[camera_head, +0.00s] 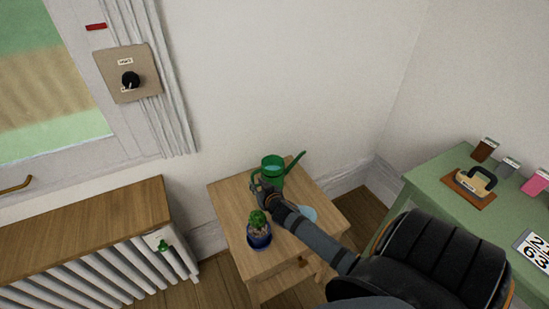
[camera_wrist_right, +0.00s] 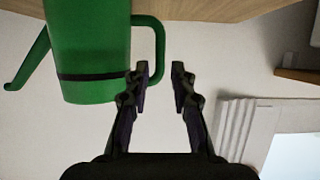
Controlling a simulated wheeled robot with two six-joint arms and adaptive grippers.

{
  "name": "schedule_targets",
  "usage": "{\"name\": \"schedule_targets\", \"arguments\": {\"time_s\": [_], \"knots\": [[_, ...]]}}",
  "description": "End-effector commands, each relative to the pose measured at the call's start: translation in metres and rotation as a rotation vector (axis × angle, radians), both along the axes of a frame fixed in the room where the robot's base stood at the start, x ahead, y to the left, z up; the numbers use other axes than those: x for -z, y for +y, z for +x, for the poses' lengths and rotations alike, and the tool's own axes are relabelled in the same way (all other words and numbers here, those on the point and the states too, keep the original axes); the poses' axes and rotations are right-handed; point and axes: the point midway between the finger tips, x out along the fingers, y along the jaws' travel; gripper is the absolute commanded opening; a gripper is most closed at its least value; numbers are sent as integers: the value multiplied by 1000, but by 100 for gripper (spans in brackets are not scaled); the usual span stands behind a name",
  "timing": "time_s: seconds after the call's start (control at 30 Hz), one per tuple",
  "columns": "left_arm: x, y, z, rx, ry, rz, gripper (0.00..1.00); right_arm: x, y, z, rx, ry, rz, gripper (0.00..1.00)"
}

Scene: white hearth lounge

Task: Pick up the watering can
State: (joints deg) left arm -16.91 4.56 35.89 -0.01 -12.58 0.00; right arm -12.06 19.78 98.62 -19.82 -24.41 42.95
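The green watering can (camera_head: 271,168) stands on a small wooden table, with its spout toward the right in the head view. My right gripper (camera_head: 262,188) is at the near side of the can and hides part of it. In the right wrist view the can (camera_wrist_right: 90,45) appears upside down at upper left. My right gripper (camera_wrist_right: 161,72) is open there, its fingertips apart. The can's handle (camera_wrist_right: 159,40) lines up with the gap between them; I cannot tell whether a finger touches it. My left gripper is not in view.
The small wooden table (camera_head: 226,197) also holds a cactus in a dark blue pot (camera_head: 259,236) and a light blue round thing (camera_head: 307,213), partly hidden by my arm. A radiator (camera_head: 110,270) stands at left, a green table (camera_head: 440,177) at right. The wall is close behind.

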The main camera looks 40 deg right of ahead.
Motion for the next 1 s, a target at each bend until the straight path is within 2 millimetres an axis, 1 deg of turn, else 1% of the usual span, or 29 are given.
{"name": "schedule_targets", "arguments": {"time_s": [0.07, 0.2, 0.3, 0.37, 0.6, 0.63, 0.67, 0.8, 1.0], "knots": [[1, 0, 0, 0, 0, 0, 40, 3, -1, 7, 2, 0, 1, 24], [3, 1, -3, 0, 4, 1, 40, 13, -7, 31, 2, -1, 3, 24], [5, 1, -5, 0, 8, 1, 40, 19, -10, 45, 2, -2, 3, 24], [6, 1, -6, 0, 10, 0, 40, 21, -11, 49, 1, 0, 2, 24], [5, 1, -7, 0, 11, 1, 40, 22, -12, 52, 0, 1, 1, 24], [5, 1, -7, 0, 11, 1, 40, 22, -12, 52, 0, 1, 1, 23], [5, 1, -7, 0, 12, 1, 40, 22, -12, 52, 0, 1, 1, 19], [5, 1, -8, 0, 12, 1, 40, 22, -12, 52, 0, 1, 1, 0], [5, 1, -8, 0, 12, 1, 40, 22, -12, 51, 0, 1, 1, 0]]}}
